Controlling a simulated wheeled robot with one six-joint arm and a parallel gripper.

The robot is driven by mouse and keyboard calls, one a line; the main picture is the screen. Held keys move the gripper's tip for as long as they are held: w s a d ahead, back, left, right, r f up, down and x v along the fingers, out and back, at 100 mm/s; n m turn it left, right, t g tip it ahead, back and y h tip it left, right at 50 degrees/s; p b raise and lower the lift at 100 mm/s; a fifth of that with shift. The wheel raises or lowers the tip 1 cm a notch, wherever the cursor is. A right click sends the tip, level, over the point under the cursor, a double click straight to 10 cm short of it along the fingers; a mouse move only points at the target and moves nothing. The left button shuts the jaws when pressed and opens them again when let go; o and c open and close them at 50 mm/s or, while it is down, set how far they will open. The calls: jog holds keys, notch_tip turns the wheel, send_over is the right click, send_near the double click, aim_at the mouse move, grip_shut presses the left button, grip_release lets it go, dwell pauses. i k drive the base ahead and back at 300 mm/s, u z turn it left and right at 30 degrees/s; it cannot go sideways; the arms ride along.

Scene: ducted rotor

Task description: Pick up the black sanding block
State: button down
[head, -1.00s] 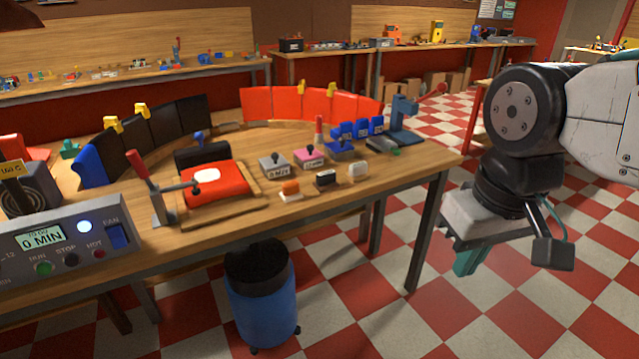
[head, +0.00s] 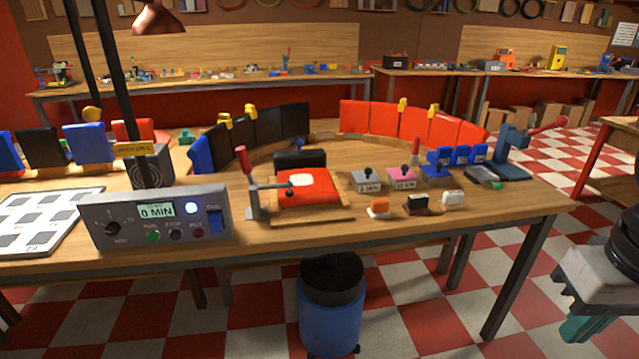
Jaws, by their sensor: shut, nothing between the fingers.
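The black sanding block (head: 416,204) sits near the front edge of the wooden workbench (head: 470,222), between an orange-topped block (head: 379,207) and a white block (head: 453,198). It stands apart from both. My gripper (head: 577,329) is at the lower right of the head view, off the bench's right end and out over the floor. Its teal fingers are together and hold nothing. Part of my arm is cut off by the right picture edge.
A toggle clamp holds a red panel (head: 310,188) left of the blocks. Grey and pink weights (head: 404,178) and blue blocks stand behind them. A control box (head: 155,216) is at left. A blue bin (head: 331,310) stands below the front edge.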

aim_at(415, 205)
jog(key=z, duration=0.75)
jog(key=i, duration=1.4)
jog(key=u, duration=0.7)
